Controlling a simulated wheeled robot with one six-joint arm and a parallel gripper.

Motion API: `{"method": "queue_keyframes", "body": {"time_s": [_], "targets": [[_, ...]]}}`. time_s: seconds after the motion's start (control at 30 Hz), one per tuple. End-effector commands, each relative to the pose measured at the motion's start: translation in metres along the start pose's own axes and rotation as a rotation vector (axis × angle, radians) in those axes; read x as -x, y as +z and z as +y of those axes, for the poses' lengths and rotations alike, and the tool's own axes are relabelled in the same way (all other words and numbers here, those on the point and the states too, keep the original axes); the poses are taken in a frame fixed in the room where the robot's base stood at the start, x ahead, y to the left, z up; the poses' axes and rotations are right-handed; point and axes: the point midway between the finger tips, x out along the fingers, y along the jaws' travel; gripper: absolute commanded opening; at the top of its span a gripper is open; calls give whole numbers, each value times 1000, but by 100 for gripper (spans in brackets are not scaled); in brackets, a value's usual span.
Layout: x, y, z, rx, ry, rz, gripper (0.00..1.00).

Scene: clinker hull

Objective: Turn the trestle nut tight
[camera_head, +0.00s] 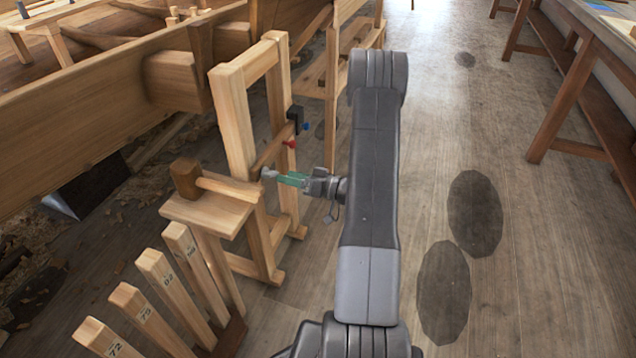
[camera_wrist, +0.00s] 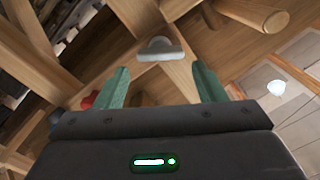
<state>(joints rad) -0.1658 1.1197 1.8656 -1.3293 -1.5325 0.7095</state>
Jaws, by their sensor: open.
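The trestle (camera_head: 236,122) is a pale wooden frame standing beside the hull. A grey metal nut (camera_head: 269,174) sits on its near side, just beyond my fingertips. In the wrist view the nut (camera_wrist: 160,50) is a grey, wing-like piece on a wooden member, ahead of the gap between my fingers. My gripper (camera_head: 287,180) comes in from the right with its green fingers pointing at the nut. In the wrist view my gripper (camera_wrist: 160,80) is open, with a finger on either side and nothing between them. The fingers appear apart from the nut.
A mallet (camera_head: 187,179) lies on a small wooden ledge (camera_head: 205,213) left of my gripper. A black clamp (camera_head: 295,116) and a red knob (camera_head: 291,144) are on the trestle. Numbered wooden posts (camera_head: 155,270) stand in front. The floor (camera_head: 520,290) at right is clear.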

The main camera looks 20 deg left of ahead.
Motion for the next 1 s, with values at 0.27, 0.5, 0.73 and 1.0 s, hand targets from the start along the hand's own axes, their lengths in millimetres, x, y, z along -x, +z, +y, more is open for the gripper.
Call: {"method": "queue_keyframes", "body": {"time_s": [0.27,0.5,0.73,1.0], "targets": [[54,-1,0,-2,5,3,64],[85,-1,0,-1,2,2,64],[96,0,0,-1,0,2,64],[96,0,0,-1,-1,1,64]]}}
